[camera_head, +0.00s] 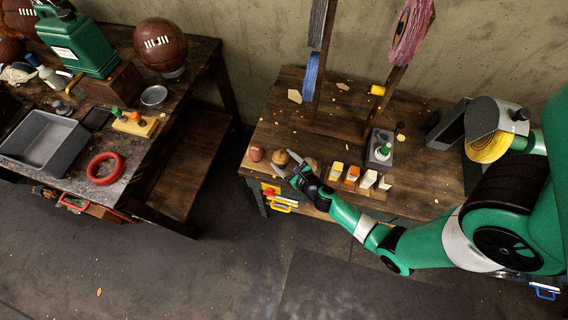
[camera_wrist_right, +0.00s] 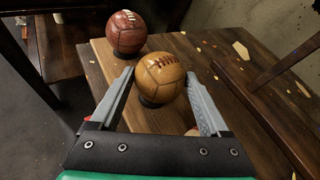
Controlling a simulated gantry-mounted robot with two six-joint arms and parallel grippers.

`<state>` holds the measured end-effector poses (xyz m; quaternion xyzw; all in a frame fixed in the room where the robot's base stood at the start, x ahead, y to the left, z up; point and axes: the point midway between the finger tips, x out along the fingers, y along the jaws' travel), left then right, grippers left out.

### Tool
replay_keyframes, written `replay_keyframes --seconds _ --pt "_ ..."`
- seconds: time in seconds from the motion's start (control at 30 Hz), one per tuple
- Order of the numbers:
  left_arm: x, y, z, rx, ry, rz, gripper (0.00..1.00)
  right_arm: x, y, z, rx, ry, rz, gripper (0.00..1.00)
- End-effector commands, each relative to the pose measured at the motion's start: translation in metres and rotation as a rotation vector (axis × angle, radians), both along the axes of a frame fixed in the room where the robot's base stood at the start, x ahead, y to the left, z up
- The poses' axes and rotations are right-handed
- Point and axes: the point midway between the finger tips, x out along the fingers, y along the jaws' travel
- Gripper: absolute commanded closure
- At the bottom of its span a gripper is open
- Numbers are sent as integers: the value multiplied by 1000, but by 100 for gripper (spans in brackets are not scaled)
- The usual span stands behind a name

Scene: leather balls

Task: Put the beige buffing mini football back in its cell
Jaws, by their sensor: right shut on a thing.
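The beige mini football (camera_wrist_right: 160,78), tan with dark red lacing, is between the two fingers of my right gripper (camera_wrist_right: 160,80) in the right wrist view. The fingers are shut on its sides. A dark ring shows just under the ball; I cannot tell if the ball rests on it. In the head view, the ball (camera_head: 281,158) is at the left front of the right bench, with my right gripper (camera_head: 283,163) reaching it from the right. A red-brown mini ball (camera_wrist_right: 127,31) sits on a dark ring beside it. My left gripper is out of view.
In the head view another brown ball (camera_head: 310,163) is just right of the gripper, partly hidden. Several small blocks (camera_head: 352,174) stand further right. A wooden upright (camera_head: 318,75) rises behind. The left bench (camera_head: 195,75) holds a grey tray (camera_head: 45,138) and a red ring (camera_head: 105,168).

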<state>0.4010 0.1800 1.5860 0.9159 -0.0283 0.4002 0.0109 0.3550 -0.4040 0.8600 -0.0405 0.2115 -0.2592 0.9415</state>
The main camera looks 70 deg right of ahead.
Motion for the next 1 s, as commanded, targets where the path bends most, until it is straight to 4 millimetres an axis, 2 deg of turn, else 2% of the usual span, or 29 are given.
replay_keyframes --seconds 0.17,0.3,0.33,0.43,0.77,0.9,1.0 --pt "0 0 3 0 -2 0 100 0 0 3 -1 -2 0 67" --pt "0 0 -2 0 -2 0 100 0 0 -3 0 -1 0 67" --pt "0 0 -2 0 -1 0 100 0 0 -3 0 -1 0 18" --pt "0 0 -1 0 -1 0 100 0 0 -1 0 -1 0 0" --pt "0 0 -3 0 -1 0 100 0 0 -2 0 -1 0 0" --pt "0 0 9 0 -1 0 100 -20 13 10 -1 2 1 0" --pt "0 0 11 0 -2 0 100 -40 27 15 0 3 3 0"
